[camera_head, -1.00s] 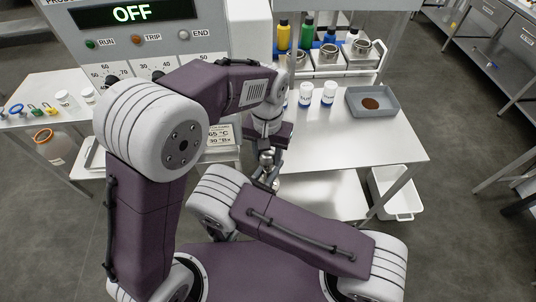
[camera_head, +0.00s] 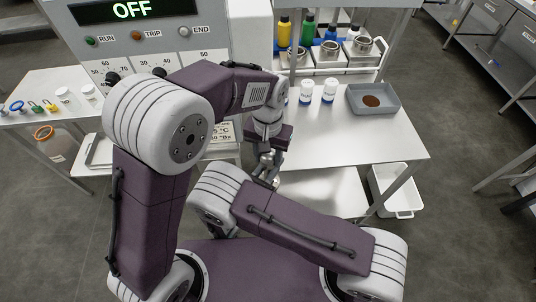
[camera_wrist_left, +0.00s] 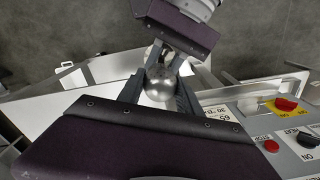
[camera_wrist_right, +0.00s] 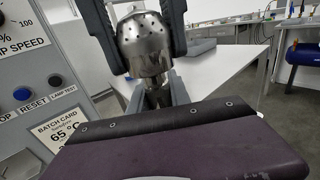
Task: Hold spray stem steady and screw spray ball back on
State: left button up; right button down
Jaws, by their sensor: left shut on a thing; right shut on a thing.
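In the head view my left gripper (camera_head: 268,162) points down in front of the cabinet. In the left wrist view the shiny metal spray ball (camera_wrist_left: 160,87) is between its fingers (camera_wrist_left: 160,92). In the right wrist view the left gripper's fingers flank the perforated spray ball (camera_wrist_right: 143,45) and are shut on it. My right gripper (camera_wrist_right: 157,92) is shut on the metal spray stem (camera_wrist_right: 158,97), just below the ball. Ball and stem are roughly in line; whether the threads are engaged cannot be seen. In the head view, my arm links largely hide the right gripper.
The control cabinet (camera_head: 165,45) stands close behind my left arm. A white table (camera_head: 365,140) at right holds white jars (camera_head: 329,92) and a grey tray (camera_head: 374,98). A white bin (camera_head: 397,190) stands below.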

pick_arm(q)
jog(key=shift+f, duration=0.35)
jog(key=m, duration=0.5)
jog(key=shift+m, duration=0.4)
jog(key=m, duration=0.3)
jog(key=shift+m, duration=0.3)
jog(key=m, duration=0.9)
jog(key=shift+m, duration=0.4)
jog(key=m, duration=0.9)
jog(key=shift+w+m, duration=0.1)
jog(key=shift+m, duration=0.3)
jog(key=m, duration=0.6)
jog(key=shift+f+m, duration=0.1)
jog(key=shift+m, duration=0.3)
